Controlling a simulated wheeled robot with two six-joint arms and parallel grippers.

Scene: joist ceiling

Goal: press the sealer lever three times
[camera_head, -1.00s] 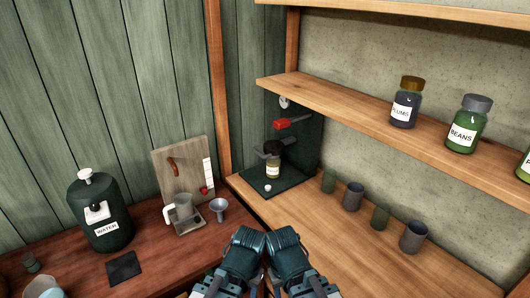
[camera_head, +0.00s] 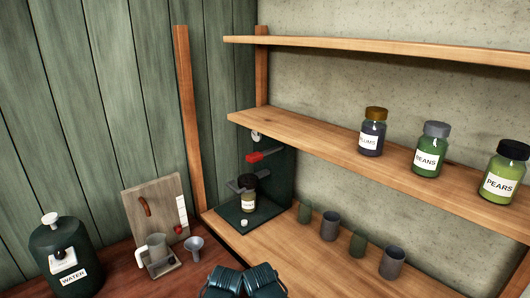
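The sealer (camera_head: 272,182) is a dark green stand in the corner at the left end of the lower wooden shelf. Its lever has a red handle (camera_head: 255,157) sticking out to the left, above a grey arm. A jar with a dark lid (camera_head: 248,197) and pale label stands upright on the sealer's base, under the arm. My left gripper (camera_head: 222,283) and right gripper (camera_head: 262,281) are side by side at the bottom edge, well short of the sealer. Their fingertips are not clear enough to tell open from shut.
Several grey and green cups (camera_head: 330,226) stand along the lower shelf (camera_head: 300,262). The upper shelf (camera_head: 300,131) holds plums, beans and pears jars (camera_head: 430,150). On the left are a water dispenser (camera_head: 62,255), a clear jug (camera_head: 157,250), a funnel (camera_head: 194,247) and a board (camera_head: 155,205).

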